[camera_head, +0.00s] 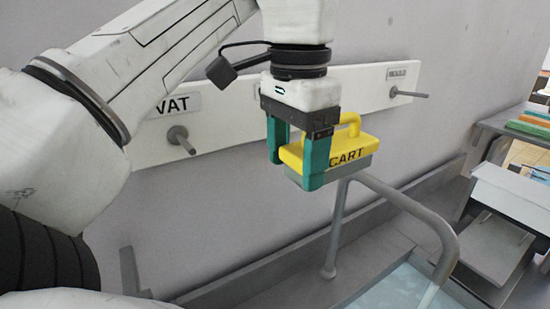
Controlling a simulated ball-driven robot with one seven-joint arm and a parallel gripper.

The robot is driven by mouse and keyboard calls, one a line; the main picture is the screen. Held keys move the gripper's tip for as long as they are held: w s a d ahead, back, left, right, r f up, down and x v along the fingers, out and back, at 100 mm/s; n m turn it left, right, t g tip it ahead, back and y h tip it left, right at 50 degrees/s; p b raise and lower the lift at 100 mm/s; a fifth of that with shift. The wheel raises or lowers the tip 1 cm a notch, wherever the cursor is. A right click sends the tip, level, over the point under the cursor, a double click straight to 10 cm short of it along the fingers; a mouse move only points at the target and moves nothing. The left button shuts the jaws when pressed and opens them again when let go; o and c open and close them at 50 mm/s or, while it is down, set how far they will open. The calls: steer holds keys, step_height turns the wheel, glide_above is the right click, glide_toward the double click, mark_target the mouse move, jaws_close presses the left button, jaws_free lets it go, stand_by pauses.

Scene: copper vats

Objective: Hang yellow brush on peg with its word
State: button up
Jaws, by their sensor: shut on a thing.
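The yellow brush (346,143) has a loop at its upper right, grey bristles below and the word CART on its side. My gripper (292,165) has green fingers shut on the brush's left part and holds it in the air in front of the wall board. A white board (236,125) on the wall bears grey pegs. The left peg (180,137) sits below a label reading VAT (178,106). The right peg (410,94) sits below a label (402,71) that seems to read MOULD. The board's middle is hidden behind my gripper and the brush; no CART label shows.
A bent grey pipe rail (400,200) rises just below and right of the brush, over a basin of pale water (400,290). At right stand a grey bench (520,126) with coloured slabs and a white stand (510,190).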

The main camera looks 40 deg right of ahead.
mark_target(279, 147)
steer(key=shift+w+d+f+b, duration=0.15)
steer(key=shift+w+b, duration=0.1)
steer(key=shift+w, duration=0.4)
steer(key=shift+w+d+b, duration=0.1)
steer(key=shift+w+b, duration=0.15)
steer(key=shift+w, duration=0.45)
steer(key=shift+w+d+f+b, duration=0.15)
steer(key=shift+w+b, duration=0.1)
steer(key=shift+w, duration=0.4)
steer(key=w, duration=0.1)
steer(key=w+p, duration=0.1)
steer(key=w, duration=0.1)
steer(key=w+d+f, duration=0.1)
steer(key=w, duration=0.1)
steer(key=shift+w, duration=0.15)
steer(key=shift+f, duration=0.15)
steer(key=o, duration=0.9)
steer(key=shift+w, duration=0.1)
steer(key=o, duration=0.3)
steer(key=shift+o, duration=0.2)
steer(key=shift+r, duration=0.25)
